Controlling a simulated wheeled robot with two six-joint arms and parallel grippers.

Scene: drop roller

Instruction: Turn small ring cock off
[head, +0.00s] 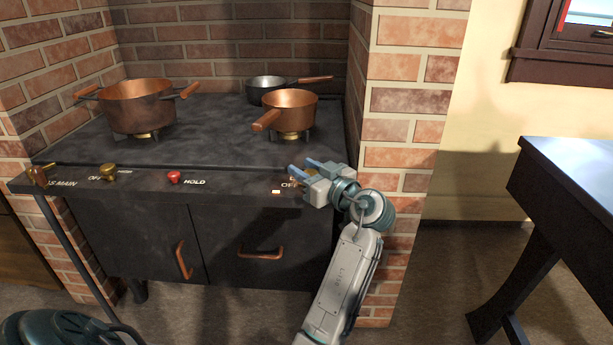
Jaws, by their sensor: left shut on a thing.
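The cock at the right end of the stove's front ledge, which I take to be the small ring cock (312,172), is brass-coloured and mostly hidden by my left gripper. A label starting "OF" shows beside it. My left gripper (303,168), with blue finger pads, is shut on this cock. Which way the cock's handle points cannot be seen. A copper saucepan (290,102) stands over a brass burner behind the gripper; no flame is clearly visible. My right gripper is not in view.
The stove ledge also carries a gas main cock (38,175), another brass cock (108,173) and a red HOLD button (174,177). A copper pot (137,108) and a dark pan (268,86) stand behind. A brick pillar (400,110) rises right of my gripper.

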